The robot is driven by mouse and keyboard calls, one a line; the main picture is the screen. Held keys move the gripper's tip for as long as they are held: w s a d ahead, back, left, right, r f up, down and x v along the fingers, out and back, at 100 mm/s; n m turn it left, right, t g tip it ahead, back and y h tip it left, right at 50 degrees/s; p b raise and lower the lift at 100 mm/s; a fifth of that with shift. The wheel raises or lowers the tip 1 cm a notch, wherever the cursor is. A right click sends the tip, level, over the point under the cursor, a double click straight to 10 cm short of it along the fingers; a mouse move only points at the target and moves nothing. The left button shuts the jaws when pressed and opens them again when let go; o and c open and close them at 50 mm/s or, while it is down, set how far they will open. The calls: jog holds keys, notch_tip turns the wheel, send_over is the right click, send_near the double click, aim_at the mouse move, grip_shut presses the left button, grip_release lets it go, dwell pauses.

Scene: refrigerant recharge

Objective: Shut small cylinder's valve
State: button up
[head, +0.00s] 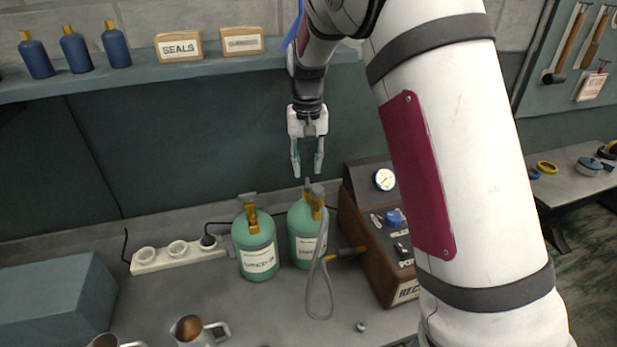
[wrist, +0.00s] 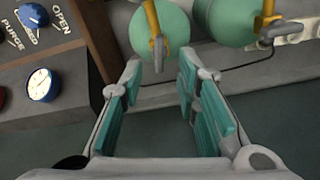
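Two green cylinders with brass valves stand on the bench: a left cylinder (head: 256,258) and a right cylinder (head: 300,250). They look close in size, so I cannot tell which is the small one. My gripper (head: 307,172) is open and empty, pointing down just above the right cylinder's valve (head: 314,205). In the wrist view, the fingers (wrist: 161,72) are spread and the right cylinder (wrist: 172,30) with its brass valve (wrist: 152,22) is just beyond them. The left cylinder (wrist: 222,25) is to its right there. Whether either valve is open cannot be told.
A grey hose (head: 329,290) loops beside the right cylinder. A brown recovery machine (head: 365,250) with a gauge (head: 384,180) stands close on the right. A power strip (head: 160,262) lies left of the cylinders, and mugs (head: 200,332) stand in front. A shelf (head: 130,80) runs along the wall.

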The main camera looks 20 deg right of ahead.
aim_at(308, 182)
jog(key=shift+f+p, duration=0.4)
jog(key=shift+f, duration=2)
grip_shut()
